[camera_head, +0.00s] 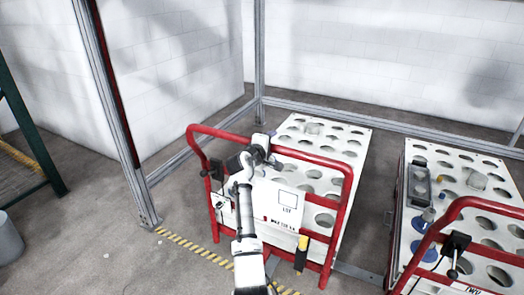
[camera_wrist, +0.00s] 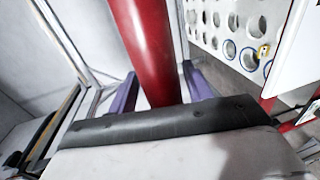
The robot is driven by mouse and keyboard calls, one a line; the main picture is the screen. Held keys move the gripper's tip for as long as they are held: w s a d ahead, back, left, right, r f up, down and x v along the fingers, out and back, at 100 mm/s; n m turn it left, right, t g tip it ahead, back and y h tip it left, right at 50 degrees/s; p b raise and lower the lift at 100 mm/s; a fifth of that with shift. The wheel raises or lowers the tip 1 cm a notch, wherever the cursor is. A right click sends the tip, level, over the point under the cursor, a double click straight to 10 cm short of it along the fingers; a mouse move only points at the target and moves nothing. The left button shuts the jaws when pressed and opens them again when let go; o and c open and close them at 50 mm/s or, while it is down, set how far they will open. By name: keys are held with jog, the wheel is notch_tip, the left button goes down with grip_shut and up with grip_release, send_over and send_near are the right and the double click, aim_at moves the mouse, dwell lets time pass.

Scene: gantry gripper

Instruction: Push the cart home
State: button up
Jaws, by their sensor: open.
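The cart nearest my arm has a red tubular handle frame (camera_head: 215,129) with a white sign panel (camera_head: 288,203) and a white deck with round holes (camera_head: 345,146) behind it. My gripper (camera_head: 262,148) is at the top rail of this frame, left of its middle. In the wrist view, a thick red bar (camera_wrist: 142,40) passes between the purple fingers of my gripper (camera_wrist: 158,88), which are open around it. Contact between fingers and bar cannot be told. The holed deck (camera_wrist: 228,28) shows at upper right in the wrist view.
A second red-framed cart (camera_head: 400,215) stands to the right, carrying several small items. A metal post (camera_head: 117,130) and low rails (camera_head: 385,120) frame the bay before white walls. Yellow-black tape (camera_head: 195,247) marks the floor. A green rack (camera_head: 35,135) and grey bin (camera_head: 8,240) stand left.

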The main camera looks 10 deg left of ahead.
jog(key=b+v, duration=0.2)
jog(key=v, duration=1)
jog(key=shift+s, duration=0.2)
jog(key=shift+r, duration=0.15)
